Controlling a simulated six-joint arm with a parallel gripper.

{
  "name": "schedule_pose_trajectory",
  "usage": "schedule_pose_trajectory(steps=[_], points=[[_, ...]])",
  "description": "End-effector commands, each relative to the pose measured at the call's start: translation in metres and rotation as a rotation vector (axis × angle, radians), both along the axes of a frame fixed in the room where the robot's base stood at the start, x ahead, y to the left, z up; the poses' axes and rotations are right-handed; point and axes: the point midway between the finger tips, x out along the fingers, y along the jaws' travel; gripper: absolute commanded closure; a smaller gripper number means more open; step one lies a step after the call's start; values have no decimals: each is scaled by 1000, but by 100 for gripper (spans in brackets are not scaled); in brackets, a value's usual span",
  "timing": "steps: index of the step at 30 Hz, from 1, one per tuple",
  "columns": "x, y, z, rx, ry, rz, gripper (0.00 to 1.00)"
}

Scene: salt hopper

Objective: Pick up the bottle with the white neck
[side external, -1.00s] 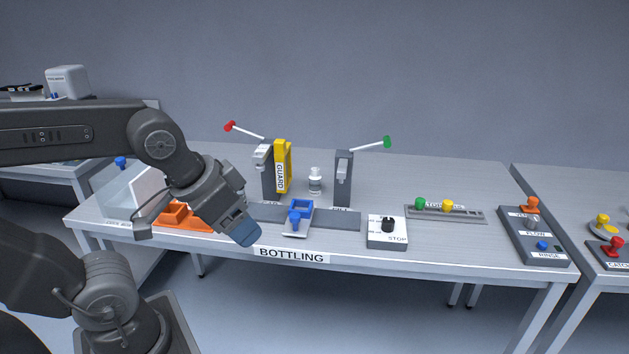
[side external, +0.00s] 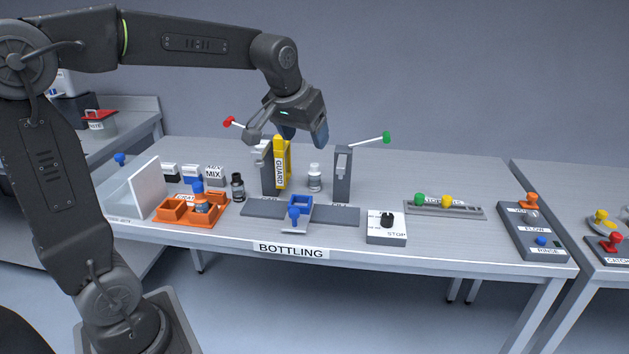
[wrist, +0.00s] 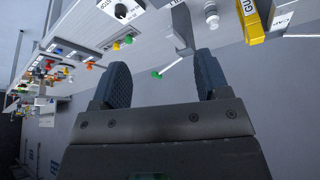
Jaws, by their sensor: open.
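The bottle with the white neck (side external: 315,178) stands upright on the bottling table, between the yellow guard and the grey post with the green-tipped lever. It looks pale grey and white, and it also shows at the top of the wrist view (wrist: 211,16). My gripper (side external: 305,138) is above and behind the guard, higher than the bottle and apart from it. In the wrist view my gripper (wrist: 162,78) has its two fingers spread with nothing between them.
The yellow guard (side external: 282,165) stands left of the bottle and the grey post (side external: 342,175) stands right. A dark bottle (side external: 238,187) and an orange tray (side external: 169,210) are farther left. A blue carriage (side external: 300,208) is in front. The table behind the bottle looks clear.

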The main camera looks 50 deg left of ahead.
Motion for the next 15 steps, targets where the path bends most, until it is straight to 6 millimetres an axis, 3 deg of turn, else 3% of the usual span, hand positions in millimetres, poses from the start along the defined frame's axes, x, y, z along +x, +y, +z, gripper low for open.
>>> schedule_pose_trajectory(steps=[1,6,10,15], points=[[23,19,-6,-3,11,46,31],[86,80,-32,-9,27,184,31],[123,129,-62,-14,36,283,31],[149,176,-96,-16,43,375,31]])
